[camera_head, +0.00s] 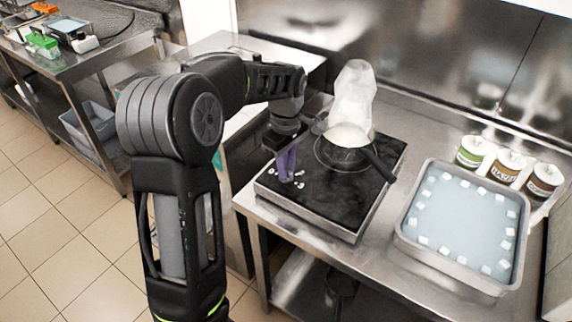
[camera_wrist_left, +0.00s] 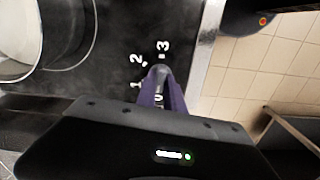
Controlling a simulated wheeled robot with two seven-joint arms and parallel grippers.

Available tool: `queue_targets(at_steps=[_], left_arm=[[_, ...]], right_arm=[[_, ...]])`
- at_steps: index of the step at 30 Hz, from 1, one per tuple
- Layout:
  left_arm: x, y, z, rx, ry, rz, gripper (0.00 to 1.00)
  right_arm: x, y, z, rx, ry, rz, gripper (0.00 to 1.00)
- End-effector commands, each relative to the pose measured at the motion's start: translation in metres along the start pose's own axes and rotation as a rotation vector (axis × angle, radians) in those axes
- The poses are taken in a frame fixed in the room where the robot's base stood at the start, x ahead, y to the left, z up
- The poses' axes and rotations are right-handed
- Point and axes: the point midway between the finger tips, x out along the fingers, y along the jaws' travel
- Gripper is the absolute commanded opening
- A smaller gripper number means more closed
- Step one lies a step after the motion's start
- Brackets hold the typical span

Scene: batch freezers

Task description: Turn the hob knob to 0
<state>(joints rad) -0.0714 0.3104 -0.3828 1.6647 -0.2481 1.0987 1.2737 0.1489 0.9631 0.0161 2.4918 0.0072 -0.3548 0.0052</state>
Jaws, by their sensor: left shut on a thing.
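The black hob (camera_head: 330,200) sits on the steel counter, with white marks on its near left part. My left gripper (camera_head: 287,170) reaches down there, its purple fingers shut on the hob knob. In the left wrist view the grey rounded top of the hob knob (camera_wrist_left: 159,70) shows between the fingertips of my left gripper (camera_wrist_left: 160,80). My right gripper is not in view.
A pan (camera_head: 347,158) with white contents stands on the hob, close to my left gripper, with a pale plume above it. A steel tray (camera_head: 405,232) with white cubes in bluish liquid lies to the right. Several labelled tubs (camera_head: 508,166) stand behind it.

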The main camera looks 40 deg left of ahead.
Motion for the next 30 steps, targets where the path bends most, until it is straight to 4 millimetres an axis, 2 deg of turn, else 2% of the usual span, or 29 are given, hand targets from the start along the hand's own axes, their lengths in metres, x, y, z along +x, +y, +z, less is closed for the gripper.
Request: queue_targets(at_steps=[9,23,24,30], left_arm=[[-0.0008,0.0006,-0.0006,-0.132,0.001,0.002,0.00],[-0.0007,0.0006,-0.0008,-0.151,0.001,0.003,0.00],[-0.0006,0.0006,-0.0008,-0.151,0.001,0.003,0.14],[-0.0004,0.0003,-0.0005,-0.150,0.001,0.002,0.31]], right_arm=[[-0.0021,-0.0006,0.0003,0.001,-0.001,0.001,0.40],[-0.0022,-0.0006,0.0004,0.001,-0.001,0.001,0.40],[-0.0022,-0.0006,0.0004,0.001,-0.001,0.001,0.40],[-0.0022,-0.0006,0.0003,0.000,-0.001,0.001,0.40]])
